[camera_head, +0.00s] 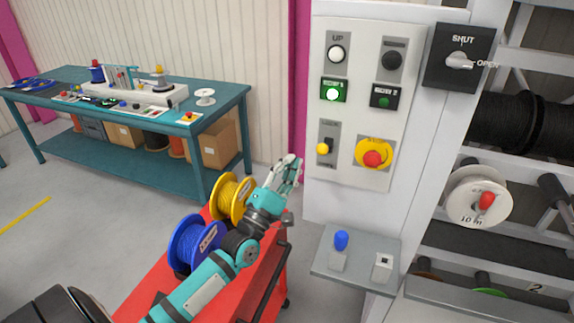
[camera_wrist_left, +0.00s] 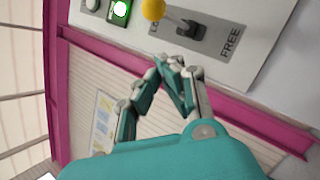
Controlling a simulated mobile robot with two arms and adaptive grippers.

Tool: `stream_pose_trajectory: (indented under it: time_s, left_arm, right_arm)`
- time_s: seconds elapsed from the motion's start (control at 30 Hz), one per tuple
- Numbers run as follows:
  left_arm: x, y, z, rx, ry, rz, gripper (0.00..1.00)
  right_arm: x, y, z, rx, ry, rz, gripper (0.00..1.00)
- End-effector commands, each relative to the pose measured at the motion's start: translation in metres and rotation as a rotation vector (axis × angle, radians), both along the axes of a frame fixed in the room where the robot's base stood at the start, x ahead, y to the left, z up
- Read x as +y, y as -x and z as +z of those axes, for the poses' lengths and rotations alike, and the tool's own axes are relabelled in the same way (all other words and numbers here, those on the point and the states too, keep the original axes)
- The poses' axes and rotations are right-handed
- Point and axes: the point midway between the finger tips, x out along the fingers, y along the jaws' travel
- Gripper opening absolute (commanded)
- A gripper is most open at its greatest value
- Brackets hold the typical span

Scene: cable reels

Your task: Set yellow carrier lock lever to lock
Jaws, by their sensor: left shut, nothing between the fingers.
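The yellow-knobbed lever (camera_head: 323,148) sits on a grey plate at the lower left of the white control panel (camera_head: 361,100). In the left wrist view the yellow knob (camera_wrist_left: 153,9) is at the top edge, on a metal stem rising from a dark slot. The plate reads FREE at its right end; lettering at the left end is partly hidden by the knob. I cannot tell firmly which end the lever is set to. My left gripper (camera_head: 296,165) is shut and empty, left of and slightly below the lever, apart from it. It also shows in the left wrist view (camera_wrist_left: 174,68). My right gripper is out of view.
Beside the lever is a red-and-yellow stop button (camera_head: 373,157). Below is a grey shelf (camera_head: 325,262) with a blue-knobbed lever (camera_head: 341,240). A red cart (camera_head: 225,288) with yellow and blue reels lies under my left arm. A teal workbench (camera_head: 225,99) stands back left.

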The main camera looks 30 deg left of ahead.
Motion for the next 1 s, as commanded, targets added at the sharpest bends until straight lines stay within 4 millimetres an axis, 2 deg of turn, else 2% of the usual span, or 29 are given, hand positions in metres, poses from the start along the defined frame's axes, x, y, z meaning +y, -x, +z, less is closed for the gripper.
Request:
stream_pose_trajectory:
  time_s: [0.03, 0.27, 0.6, 0.77, 1.0]
  left_arm:
    - [-0.002, -0.002, -0.007, -0.001, 0.001, 0.000, 0.00]
    - [-0.003, 0.036, -0.008, 0.001, 0.002, -0.001, 0.00]
    - [-0.004, 0.089, -0.009, 0.001, 0.001, 0.000, 0.00]
    - [-0.005, 0.098, -0.007, 0.000, 0.001, 0.000, 0.00]
    - [-0.004, 0.099, -0.006, -0.001, 0.000, 0.000, 0.00]
  right_arm:
    - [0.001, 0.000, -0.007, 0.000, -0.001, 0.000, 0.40]
    - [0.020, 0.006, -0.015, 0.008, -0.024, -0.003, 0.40]
    - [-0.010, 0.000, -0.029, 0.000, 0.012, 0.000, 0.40]
    - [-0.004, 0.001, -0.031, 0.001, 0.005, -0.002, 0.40]
    - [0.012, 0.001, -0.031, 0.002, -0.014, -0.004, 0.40]
